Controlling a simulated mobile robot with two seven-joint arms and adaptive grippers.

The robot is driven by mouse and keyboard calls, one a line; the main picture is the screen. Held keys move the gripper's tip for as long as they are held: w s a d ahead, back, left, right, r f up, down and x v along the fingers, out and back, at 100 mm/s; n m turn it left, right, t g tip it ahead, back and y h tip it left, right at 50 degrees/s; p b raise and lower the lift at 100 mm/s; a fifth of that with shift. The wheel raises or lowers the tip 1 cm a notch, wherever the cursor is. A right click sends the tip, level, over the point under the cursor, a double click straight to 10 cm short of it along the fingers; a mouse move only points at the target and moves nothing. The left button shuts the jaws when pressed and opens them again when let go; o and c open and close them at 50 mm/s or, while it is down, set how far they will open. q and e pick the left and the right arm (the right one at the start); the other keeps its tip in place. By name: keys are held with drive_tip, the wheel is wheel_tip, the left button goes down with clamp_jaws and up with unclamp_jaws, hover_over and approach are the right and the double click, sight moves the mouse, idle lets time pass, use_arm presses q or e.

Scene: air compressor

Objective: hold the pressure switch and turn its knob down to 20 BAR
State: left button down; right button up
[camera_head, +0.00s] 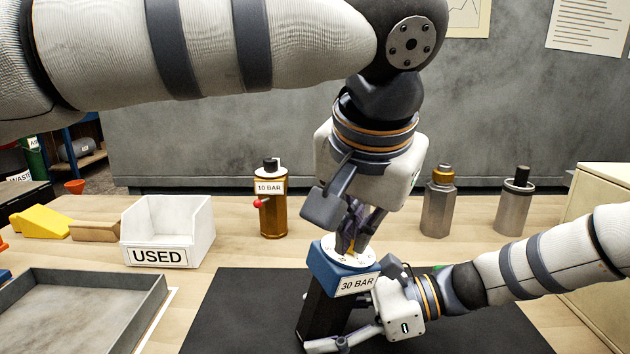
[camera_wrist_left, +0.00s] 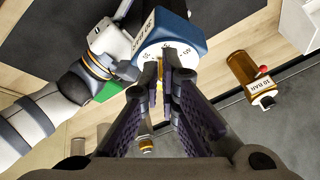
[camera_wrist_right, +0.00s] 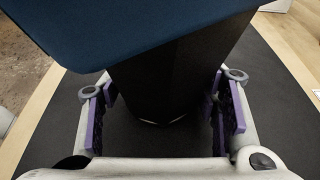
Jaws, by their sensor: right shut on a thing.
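The pressure switch has a dark body (camera_head: 325,308), a blue head (camera_head: 326,266) labelled 30 BAR and a white dial (camera_head: 337,246) on top. It stands on the black mat, leaning slightly in the head view. A thin yellow knob (camera_wrist_left: 159,92) rises from the dial. My left gripper (camera_head: 355,235) points down at the dial, its fingertips close together on either side of the knob; whether they press it is unclear. My right gripper (camera_head: 362,312) is shut on the dark body, below the blue head; its fingers flank the body in the right wrist view (camera_wrist_right: 163,105). The dial figures are too small to read surely.
A brass 10 BAR unit (camera_head: 272,215) stands behind. A white USED bin (camera_head: 190,225) and grey tray (camera_head: 85,310) are at left. Two metal cylinders (camera_head: 438,205) (camera_head: 514,205) stand at back right. The black mat (camera_head: 240,310) is otherwise clear.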

use_arm(q)
drive_tip(key=shift+s+f, duration=0.15)
drive_tip(key=shift+f, duration=0.2)
use_arm(e)
drive_tip(key=shift+s+a+f, duration=0.1)
drive_tip(key=shift+s, duration=0.1)
use_arm(q)
drive_tip(key=shift+s, duration=0.3)
wheel_tip(320, 180, up, 6)
drive_tip(key=d, duration=0.1)
drive_tip(key=shift+d+r, duration=0.15)
drive_tip(key=shift+d, duration=0.05)
use_arm(e)
drive_tip(key=shift+w, duration=0.2)
drive_tip(key=o, duration=1.1)
